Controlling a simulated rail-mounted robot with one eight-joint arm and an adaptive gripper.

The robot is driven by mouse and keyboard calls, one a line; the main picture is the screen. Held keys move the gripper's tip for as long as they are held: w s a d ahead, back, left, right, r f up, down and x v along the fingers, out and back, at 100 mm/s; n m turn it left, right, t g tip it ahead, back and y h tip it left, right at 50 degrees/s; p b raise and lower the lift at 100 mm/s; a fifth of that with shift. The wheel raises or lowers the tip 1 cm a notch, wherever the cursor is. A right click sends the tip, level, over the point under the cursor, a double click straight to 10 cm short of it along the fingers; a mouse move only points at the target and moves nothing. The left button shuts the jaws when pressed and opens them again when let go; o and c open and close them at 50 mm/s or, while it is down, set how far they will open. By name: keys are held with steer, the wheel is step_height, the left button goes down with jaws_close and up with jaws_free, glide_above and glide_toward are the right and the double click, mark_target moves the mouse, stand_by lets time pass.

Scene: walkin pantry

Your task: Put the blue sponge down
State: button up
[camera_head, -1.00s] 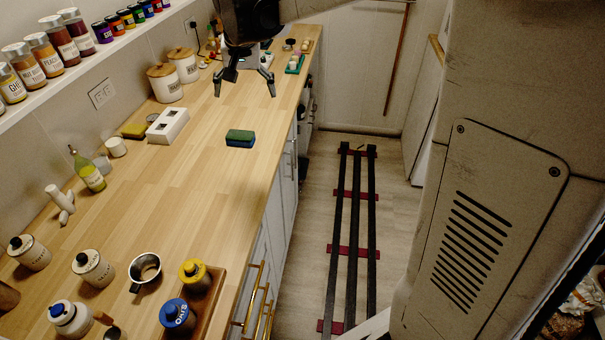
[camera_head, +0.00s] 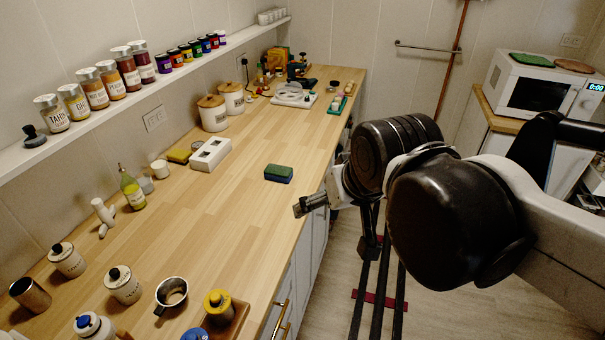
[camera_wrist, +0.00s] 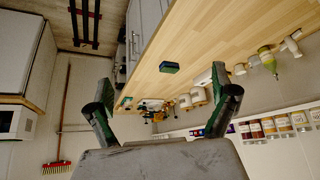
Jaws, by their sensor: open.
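The blue sponge (camera_head: 278,177), with a green top layer, lies flat on the wooden counter (camera_head: 225,215), close to its right edge. Nothing touches it. In the wrist view the sponge (camera_wrist: 169,67) shows beyond my fingers, and the picture is turned upside down. My gripper (camera_wrist: 157,105) is open and empty, its two fingers spread wide apart. In the head view my arm is off the counter's right edge, and only part of my gripper (camera_head: 311,204) shows there, right of and apart from the sponge.
A white socket-like block (camera_head: 210,154) and a yellow sponge (camera_head: 180,153) lie left of the blue sponge. Canisters (camera_head: 213,113) stand behind. Jars, a metal cup (camera_head: 171,292) and a bottle (camera_head: 132,190) stand nearer. The counter around the blue sponge is clear.

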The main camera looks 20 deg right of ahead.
steer(key=s+f, duration=0.2)
steer(key=shift+s, duration=0.35)
step_height(320, 180, down, 6)
steer(key=b, duration=0.6)
steer(key=shift+r, duration=0.1)
stand_by(0.5)
steer(key=c, duration=0.6)
steer(key=shift+c, duration=0.2)
